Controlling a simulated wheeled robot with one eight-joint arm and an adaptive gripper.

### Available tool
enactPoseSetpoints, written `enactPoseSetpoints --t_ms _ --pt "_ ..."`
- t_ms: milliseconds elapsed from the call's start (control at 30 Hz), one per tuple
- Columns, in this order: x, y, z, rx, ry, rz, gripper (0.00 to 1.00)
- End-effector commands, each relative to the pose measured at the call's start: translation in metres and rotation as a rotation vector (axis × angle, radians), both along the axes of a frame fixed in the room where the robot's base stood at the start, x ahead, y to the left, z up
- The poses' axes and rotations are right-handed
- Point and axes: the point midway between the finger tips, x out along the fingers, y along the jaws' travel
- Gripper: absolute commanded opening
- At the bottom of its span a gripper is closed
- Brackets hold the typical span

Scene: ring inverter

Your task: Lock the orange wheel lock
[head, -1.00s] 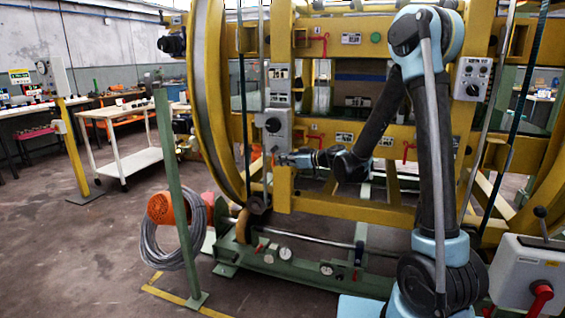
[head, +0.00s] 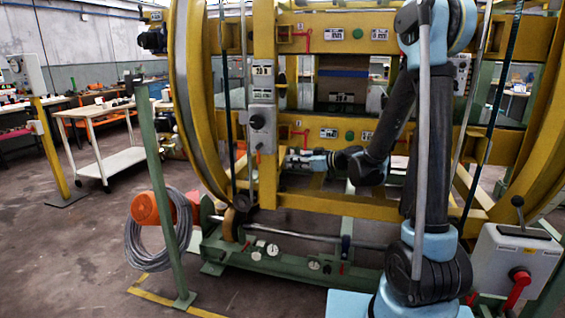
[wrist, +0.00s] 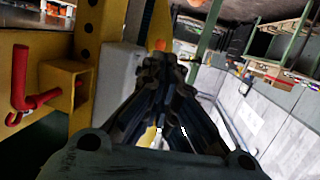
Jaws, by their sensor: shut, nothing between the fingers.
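I cannot tell for certain which part is the orange wheel lock. In the head view, a small orange-brown wheel (head: 230,224) sits at the foot of the yellow ring (head: 185,90). A larger orange round part (head: 150,207) stands at left, partly behind a green post, with a coiled grey hose. My gripper (head: 286,160) is in front of the yellow frame, just right of the grey control box (head: 262,128) and above those orange parts. In the wrist view, my gripper (wrist: 160,66) is shut and empty; a small orange patch lies beyond its tips.
Red handles (head: 305,36) are on the yellow frame; one (wrist: 28,85) is close at left in the wrist view. A green post (head: 165,200) rises at left. A grey box with a red lever (head: 518,285) stands at right. Floor is clear at lower left.

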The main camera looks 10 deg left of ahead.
Motion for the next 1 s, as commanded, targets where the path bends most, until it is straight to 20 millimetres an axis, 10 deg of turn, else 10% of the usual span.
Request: enactPoseSetpoints --t_ms 1000 --pt "-0.03 -0.056 0.001 -0.113 0.13 -0.046 0.0"
